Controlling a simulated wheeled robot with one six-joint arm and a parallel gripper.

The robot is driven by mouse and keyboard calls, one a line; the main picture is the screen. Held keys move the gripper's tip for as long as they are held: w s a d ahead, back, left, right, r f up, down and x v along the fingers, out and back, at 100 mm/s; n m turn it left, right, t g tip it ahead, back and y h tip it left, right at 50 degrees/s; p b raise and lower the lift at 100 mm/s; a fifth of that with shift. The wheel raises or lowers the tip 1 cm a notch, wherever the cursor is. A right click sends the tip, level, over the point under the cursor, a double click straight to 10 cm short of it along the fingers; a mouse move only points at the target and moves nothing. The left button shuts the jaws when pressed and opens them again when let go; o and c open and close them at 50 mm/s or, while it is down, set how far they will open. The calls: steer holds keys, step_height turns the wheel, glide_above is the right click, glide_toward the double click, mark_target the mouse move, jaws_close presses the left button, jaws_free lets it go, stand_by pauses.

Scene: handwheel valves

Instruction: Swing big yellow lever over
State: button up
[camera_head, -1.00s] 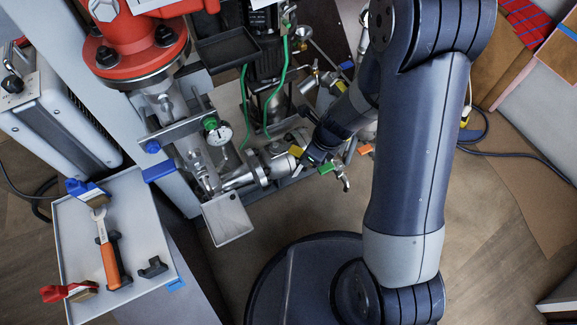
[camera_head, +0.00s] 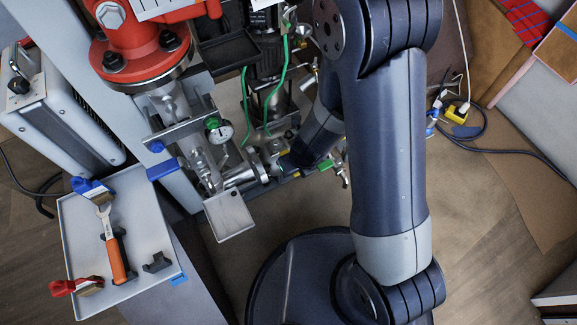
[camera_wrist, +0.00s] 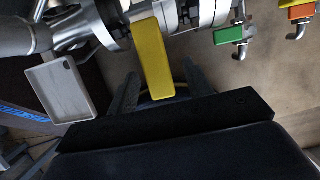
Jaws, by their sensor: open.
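The big yellow lever (camera_wrist: 153,60) hangs from the metal pipework in the wrist view, its free end pointing toward my gripper. My gripper (camera_wrist: 160,80) is open, with one dark finger on each side of the lever's lower part. Gaps show on both sides, wider on the right, so I see no clear contact. In the head view my gripper (camera_head: 285,167) is at the pipe run, and my arm mostly hides the yellow lever there.
A smaller green lever (camera_wrist: 229,35) and an orange lever (camera_wrist: 301,12) sit to the right on small taps. A grey square tray (camera_wrist: 59,89) is at left. A pressure gauge (camera_head: 221,132) stands above the pipe. A tool tray (camera_head: 140,210) is farther left.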

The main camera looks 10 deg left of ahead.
steer(key=shift+r, duration=0.15)
step_height(320, 180, up, 6)
steer(key=p, duration=0.6)
steer(key=p+v, duration=0.8)
steer(key=v, duration=0.2)
steer(key=shift+r, duration=0.25)
steer(key=shift+d, duration=0.1)
